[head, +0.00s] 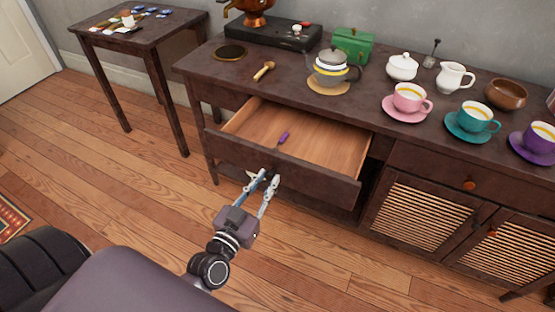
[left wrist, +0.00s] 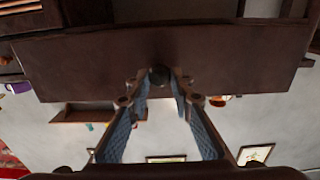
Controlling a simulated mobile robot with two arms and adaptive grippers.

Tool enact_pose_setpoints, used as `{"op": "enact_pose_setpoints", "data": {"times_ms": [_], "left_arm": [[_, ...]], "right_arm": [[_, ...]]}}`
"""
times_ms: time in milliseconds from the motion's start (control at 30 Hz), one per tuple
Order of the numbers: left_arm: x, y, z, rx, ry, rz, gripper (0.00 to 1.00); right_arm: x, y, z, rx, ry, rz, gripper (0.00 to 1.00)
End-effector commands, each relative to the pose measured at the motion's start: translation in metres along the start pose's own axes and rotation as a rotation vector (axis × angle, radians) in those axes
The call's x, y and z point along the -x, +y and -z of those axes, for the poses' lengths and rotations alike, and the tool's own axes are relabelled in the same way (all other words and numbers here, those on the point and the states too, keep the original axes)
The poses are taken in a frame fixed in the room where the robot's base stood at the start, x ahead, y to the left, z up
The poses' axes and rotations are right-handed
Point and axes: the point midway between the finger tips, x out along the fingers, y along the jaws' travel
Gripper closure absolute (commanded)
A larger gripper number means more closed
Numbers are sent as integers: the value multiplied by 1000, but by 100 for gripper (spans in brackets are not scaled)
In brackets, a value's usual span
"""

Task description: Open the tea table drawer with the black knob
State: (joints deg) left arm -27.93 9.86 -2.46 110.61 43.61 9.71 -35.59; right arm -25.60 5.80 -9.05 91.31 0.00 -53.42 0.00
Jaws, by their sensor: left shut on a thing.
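The tea table drawer (head: 300,143) stands pulled well out of the dark brown tea table (head: 215,60), with its pale wooden inside in view. My left gripper (head: 268,178) is at the middle of the drawer front (head: 320,183). In the left wrist view, the black knob (left wrist: 158,76) sits between the fingertips of my left gripper (left wrist: 160,88), which is shut on it. In the head view the knob is mostly hidden by the fingers. My right gripper is not in view.
A small purple item (head: 283,138) lies in the drawer. The tabletop holds a teapot (head: 331,74), pink cup (head: 410,97), teal cup (head: 474,117), green box (head: 352,45) and other tea things. A slatted cabinet (head: 408,218) is to the right. The floor in front is clear.

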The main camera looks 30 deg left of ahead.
Motion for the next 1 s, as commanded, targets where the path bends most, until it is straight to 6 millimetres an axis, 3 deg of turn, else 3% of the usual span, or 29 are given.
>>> {"op": "enact_pose_setpoints", "data": {"times_ms": [100, 300, 867, 900, 1000], "left_arm": [[24, 1, 2, -1, -3, -3, 100], [47, 1, 1, 0, 0, -1, 100], [58, 1, 1, 0, 3, 0, 100], [57, 1, 1, 0, 3, 0, 77], [57, 1, 1, 0, 2, 0, 66]], "right_arm": [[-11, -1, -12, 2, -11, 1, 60], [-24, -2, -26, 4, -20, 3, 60], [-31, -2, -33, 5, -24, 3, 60], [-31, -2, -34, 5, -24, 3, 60], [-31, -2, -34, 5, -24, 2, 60]]}}
